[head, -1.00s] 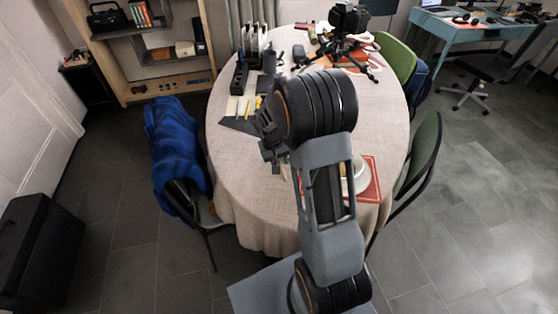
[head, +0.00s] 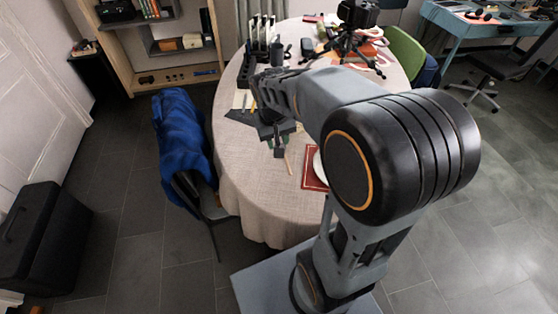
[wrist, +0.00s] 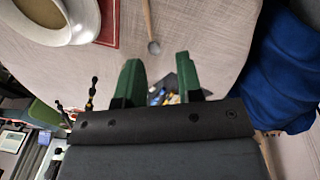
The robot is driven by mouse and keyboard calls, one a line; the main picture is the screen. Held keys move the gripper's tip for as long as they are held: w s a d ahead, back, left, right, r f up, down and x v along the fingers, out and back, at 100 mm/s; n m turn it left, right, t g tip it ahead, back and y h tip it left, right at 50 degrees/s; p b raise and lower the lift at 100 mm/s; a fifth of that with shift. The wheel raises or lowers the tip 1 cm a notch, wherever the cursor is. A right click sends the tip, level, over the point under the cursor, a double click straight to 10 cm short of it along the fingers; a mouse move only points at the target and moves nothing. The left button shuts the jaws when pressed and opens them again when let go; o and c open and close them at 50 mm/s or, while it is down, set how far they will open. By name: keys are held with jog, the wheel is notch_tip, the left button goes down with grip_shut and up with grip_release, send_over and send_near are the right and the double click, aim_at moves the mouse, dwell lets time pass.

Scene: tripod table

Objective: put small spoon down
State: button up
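A small spoon with a thin brown handle and a greyish bowl (wrist: 154,47) lies on the tablecloth (wrist: 205,35). It shows in the wrist view just beyond the fingertips, with its handle running to the top edge. In the head view a thin brown handle (head: 288,164) shows beside the red napkin. My gripper (wrist: 158,60) has two green fingers set apart with nothing between them. It also shows in the head view, small and partly hidden by its dark body (head: 277,142), over the near-left part of the table (head: 250,205).
A pale cup or bowl (wrist: 50,36) stands on a red napkin (wrist: 109,25). A chair with a blue jacket (head: 180,135) stands left of the table. A camera on a tripod (head: 350,38) and a dark rack (head: 262,65) are at the back.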

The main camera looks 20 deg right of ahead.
jog(key=s+a+n+t+y, duration=0.1)
jog(key=s+a, duration=0.3)
jog(key=s, duration=0.6)
jog(key=shift+s+r+t+y, duration=0.15)
jog(key=shift+r+t+y, duration=0.2)
jog(key=shift+t, duration=0.25)
jog(key=shift+r, duration=0.1)
notch_tip(320, 180, up, 9)
jog(key=p, duration=0.7)
jog(key=shift+f+t+p, duration=0.2)
jog(key=shift+t+p, duration=0.1)
jog(key=shift+s+a, duration=0.1)
